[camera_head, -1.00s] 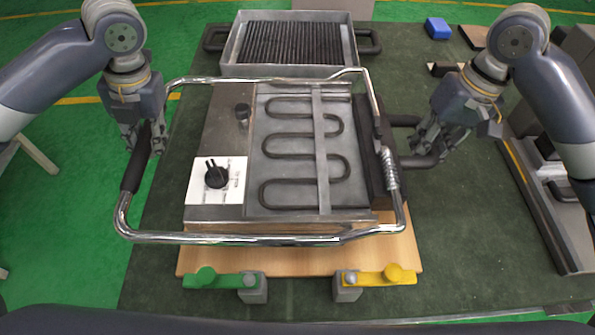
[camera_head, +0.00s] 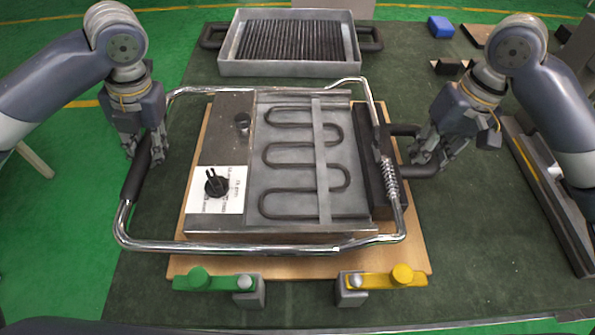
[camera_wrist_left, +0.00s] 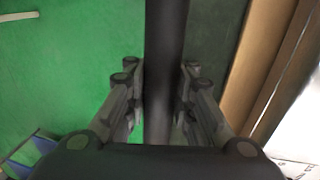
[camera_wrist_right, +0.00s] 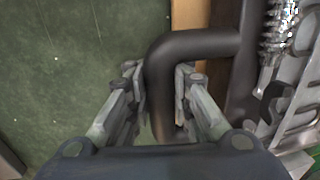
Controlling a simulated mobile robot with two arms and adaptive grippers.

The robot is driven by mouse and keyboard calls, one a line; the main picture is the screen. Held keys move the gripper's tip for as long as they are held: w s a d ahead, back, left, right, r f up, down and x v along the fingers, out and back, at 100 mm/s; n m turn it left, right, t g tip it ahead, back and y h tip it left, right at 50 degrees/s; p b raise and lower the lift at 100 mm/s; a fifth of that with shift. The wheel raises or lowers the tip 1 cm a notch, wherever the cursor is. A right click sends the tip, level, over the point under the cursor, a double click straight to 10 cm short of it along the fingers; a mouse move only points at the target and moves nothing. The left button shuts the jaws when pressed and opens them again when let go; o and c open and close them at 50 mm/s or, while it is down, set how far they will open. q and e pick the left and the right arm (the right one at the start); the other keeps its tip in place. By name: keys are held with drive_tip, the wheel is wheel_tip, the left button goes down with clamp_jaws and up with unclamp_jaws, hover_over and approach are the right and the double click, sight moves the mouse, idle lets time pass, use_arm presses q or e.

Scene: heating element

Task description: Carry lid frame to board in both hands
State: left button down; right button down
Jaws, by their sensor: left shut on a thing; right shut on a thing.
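The lid frame (camera_head: 240,247) is a chromed tube loop with a black grip on its left side and a black bent handle on its right. It surrounds the heating element unit (camera_head: 290,209) as seen from above. My left gripper (camera_head: 146,150) is shut on the black left grip (camera_wrist_left: 164,60), with a finger on each side. My right gripper (camera_head: 426,160) is shut on the bent right handle (camera_wrist_right: 165,75). The wooden board (camera_head: 300,268) lies under the unit. I cannot tell how high the frame is above the board.
A grey tray with dark ribs (camera_head: 290,70) stands behind the unit. A green clamp (camera_head: 215,283) and a yellow clamp (camera_head: 390,279) stand at the board's front edge. A blue block (camera_head: 440,27) lies at the back right. A dark rail (camera_head: 550,195) lies at right.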

use_arm(q)
drive_tip(key=shift+w+f+b, duration=0.1)
drive_tip(key=shift+f+b, duration=0.2)
drive_tip(key=shift+b, duration=0.05)
use_arm(e)
drive_tip(key=shift+f, duration=0.3)
use_arm(q)
drive_tip(key=c, duration=1.7)
unclamp_jaws()
drive_tip(key=shift+f, duration=0.1)
use_arm(e)
drive_tip(key=c, duration=1.7)
unclamp_jaws()
drive_tip(key=shift+f, duration=0.1)
use_arm(q)
drive_tip(key=o, duration=0.3)
drive_tip(key=shift+s, duration=0.25)
use_arm(e)
drive_tip(key=shift+o, duration=1.3)
drive_tip(key=shift+s, duration=0.2)
use_arm(q)
drive_tip(key=shift+o, duration=0.2)
drive_tip(key=shift+w, duration=0.1)
use_arm(e)
drive_tip(key=shift+w, duration=0.1)
